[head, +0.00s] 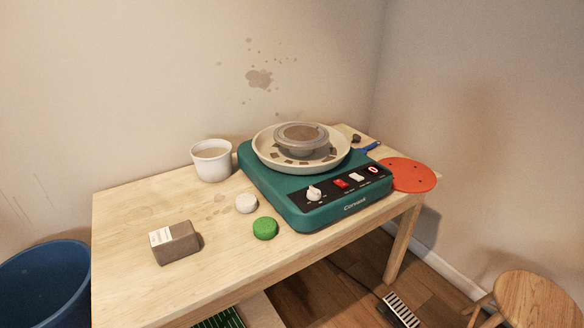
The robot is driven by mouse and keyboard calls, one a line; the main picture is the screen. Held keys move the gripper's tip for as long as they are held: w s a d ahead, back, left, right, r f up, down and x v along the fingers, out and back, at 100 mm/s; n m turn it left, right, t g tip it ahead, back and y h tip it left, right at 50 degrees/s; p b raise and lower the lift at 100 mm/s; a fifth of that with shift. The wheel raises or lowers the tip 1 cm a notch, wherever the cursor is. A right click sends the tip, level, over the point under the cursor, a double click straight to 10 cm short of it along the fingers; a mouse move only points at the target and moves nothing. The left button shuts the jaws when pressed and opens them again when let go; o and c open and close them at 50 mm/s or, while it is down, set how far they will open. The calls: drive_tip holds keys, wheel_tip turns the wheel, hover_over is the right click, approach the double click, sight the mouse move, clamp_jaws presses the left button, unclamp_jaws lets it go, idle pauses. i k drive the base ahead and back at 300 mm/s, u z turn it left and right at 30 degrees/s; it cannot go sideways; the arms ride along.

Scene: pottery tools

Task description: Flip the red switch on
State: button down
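A teal pottery wheel (259,187) stands on the wooden table, with a black control panel along its front edge. The red switch (341,183) sits on that panel, right of a white round knob (314,193). A white switch (357,177) and a small red display or switch marked like a 0 (374,170) lie further right on the panel. Which way the red switch is tipped is too small to tell. A grey-brown bowl sits on the wheel head inside a cream splash pan (262,150). My gripper is not in view.
On the table (130,225) are a white cup (212,162), a clay block (178,246), a white disc (246,203), a green sponge (265,228) and an orange disc (410,176). A blue bucket (45,285), a stool (535,300) and a floor pedal (399,310) stand around it.

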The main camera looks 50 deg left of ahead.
sight(341, 184)
drive_tip(key=u, duration=0.85)
drive_tip(key=i, duration=0.9)
drive_tip(key=u, duration=0.65)
